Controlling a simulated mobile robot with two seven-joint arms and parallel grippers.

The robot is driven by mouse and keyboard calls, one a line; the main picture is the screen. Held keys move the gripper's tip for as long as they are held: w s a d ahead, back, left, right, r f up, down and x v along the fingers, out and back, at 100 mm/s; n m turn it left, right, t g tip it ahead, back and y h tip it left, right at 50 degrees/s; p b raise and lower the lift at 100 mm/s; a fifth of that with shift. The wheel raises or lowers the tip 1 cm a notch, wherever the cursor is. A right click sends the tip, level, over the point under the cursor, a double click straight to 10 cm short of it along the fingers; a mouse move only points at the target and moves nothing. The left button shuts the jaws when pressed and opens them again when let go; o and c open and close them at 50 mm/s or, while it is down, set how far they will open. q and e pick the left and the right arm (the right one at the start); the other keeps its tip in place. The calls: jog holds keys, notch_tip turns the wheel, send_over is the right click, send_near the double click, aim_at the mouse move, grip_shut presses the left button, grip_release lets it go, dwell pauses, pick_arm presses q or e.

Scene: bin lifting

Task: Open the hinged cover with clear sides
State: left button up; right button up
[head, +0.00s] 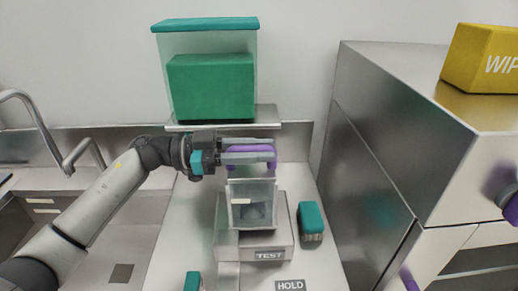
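The cover with clear sides (239,214) sits on a pale base (229,243) labelled "TEST" in the middle of the bench. A small dark item shows through its front. My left gripper (251,151) reaches in from the left, just above and behind the cover's top edge. Its two grey fingers lie around a purple bar (269,151), one above and one below in the picture. The fingers partly hide the bar, so I cannot tell whether they grip it or how it joins the cover.
A teal-lidded clear bin (161,70) stands on a shelf behind. A teal-topped block (311,219) sits right of the base, and a teal item (193,281) is at the front. A metal cabinet (375,160) bounds the right; a sink tap (85,150) is left.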

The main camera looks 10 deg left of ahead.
pick_arm(q)
grip_shut()
dwell(0.9)
